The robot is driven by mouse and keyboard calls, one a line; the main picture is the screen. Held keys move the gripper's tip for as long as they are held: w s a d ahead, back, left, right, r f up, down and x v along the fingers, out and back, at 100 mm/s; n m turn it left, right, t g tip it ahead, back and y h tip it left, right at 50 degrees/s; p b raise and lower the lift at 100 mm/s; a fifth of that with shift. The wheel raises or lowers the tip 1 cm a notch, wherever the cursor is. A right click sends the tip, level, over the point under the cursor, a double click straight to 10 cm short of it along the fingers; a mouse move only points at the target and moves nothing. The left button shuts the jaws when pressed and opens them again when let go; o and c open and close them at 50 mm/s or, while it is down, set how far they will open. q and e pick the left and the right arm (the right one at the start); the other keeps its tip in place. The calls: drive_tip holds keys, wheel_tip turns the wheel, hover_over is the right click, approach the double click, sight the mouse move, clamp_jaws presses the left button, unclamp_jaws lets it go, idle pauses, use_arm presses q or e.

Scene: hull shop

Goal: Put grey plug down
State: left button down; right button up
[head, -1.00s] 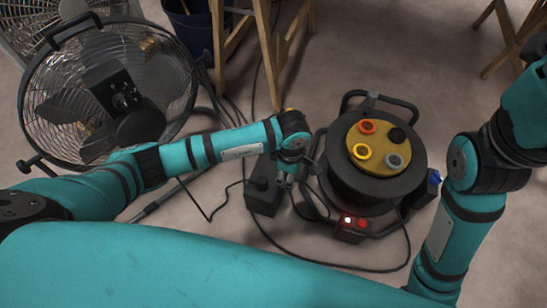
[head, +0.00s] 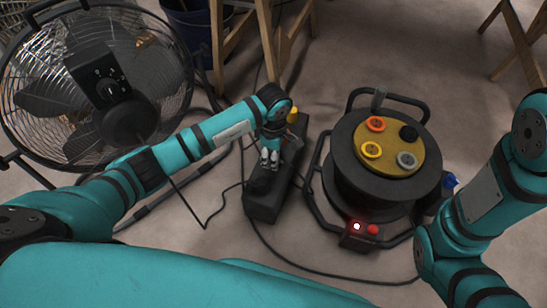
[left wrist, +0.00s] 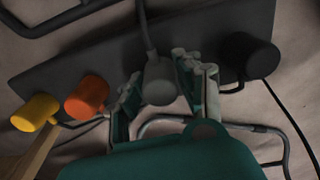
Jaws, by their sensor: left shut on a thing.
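The grey plug (left wrist: 159,84) is between the fingers of my left gripper (left wrist: 160,76) in the left wrist view. The gripper is shut on it. A cord leaves the plug upward in that view. The plug is over the black power strip (left wrist: 75,68), between an orange plug (left wrist: 87,96) and a black plug (left wrist: 248,57). I cannot tell whether it touches the strip. In the head view my left gripper (head: 269,158) is over the strip (head: 263,206), and its fingers mostly hide the plug. My right gripper is out of view.
A yellow plug (left wrist: 36,112) is at the strip's end. A cable reel (head: 345,178) with a red light stands to the strip's right. A big fan (head: 70,110) stands at left and a wooden trestle (head: 235,45) behind. Cables lie on the floor.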

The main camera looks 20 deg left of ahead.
use_arm(q)
drive_tip(key=shift+f, duration=0.3)
drive_tip(key=c, duration=0.9)
unclamp_jaws()
